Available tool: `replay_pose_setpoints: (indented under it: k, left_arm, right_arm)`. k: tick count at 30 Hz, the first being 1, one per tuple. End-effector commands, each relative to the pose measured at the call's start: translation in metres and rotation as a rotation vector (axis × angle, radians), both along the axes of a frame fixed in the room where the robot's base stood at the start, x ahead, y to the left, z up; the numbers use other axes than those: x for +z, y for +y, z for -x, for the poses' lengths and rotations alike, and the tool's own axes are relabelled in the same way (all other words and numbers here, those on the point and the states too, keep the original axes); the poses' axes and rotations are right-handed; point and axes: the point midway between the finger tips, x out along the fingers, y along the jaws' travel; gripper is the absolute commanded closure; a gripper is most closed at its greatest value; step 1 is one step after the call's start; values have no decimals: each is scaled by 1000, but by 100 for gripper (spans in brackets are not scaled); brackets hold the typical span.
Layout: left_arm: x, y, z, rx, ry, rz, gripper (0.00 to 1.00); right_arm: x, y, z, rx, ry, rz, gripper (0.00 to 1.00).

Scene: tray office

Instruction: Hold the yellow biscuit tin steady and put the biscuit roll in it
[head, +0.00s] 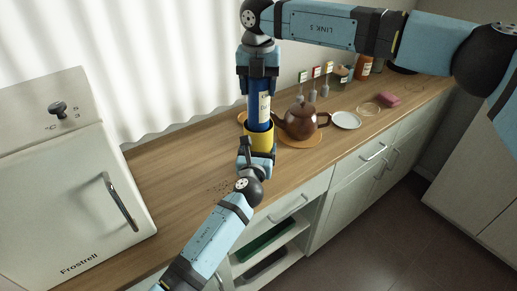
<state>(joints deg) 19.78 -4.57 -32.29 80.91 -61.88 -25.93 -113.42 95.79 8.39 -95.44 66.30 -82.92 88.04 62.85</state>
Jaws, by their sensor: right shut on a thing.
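The yellow biscuit tin (260,141) stands on the wooden counter in the middle of the head view. The biscuit roll (264,108), blue with a pale label, is upright over the tin, its lower end at the tin's mouth. I cannot tell how deep it reaches. My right gripper (258,90) comes from above and is shut on the roll's upper part. My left gripper (257,155) is at the tin's near side, and one dark finger shows against it. Its other finger is not clear, so I cannot tell whether it grips the tin.
A brown teapot (301,122) stands close to the right of the tin, on an orange mat (300,141). Farther right are a white saucer (347,120), a glass dish (368,109) and a pink sponge (389,99). A white fridge (70,190) is at left. The counter between is mostly clear.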

Motion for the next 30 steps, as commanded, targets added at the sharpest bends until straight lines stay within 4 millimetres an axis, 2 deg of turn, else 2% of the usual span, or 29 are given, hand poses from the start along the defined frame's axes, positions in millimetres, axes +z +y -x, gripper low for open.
replay_pose_setpoints:
  k: [7,17,18,21,30]
  left_arm:
    - [0,0,0,0,1,0,45]
    - [0,0,0,0,1,0,45]
    - [0,0,0,0,1,0,45]
    - [0,0,0,0,1,0,45]
    - [0,0,0,0,1,0,45]
  right_arm:
    - [-16,0,0,0,2,0,70]
    - [-18,0,0,0,1,0,70]
    - [-18,0,0,0,1,0,34]
    - [-18,0,0,0,1,0,11]
    - [-17,0,0,0,1,1,11]
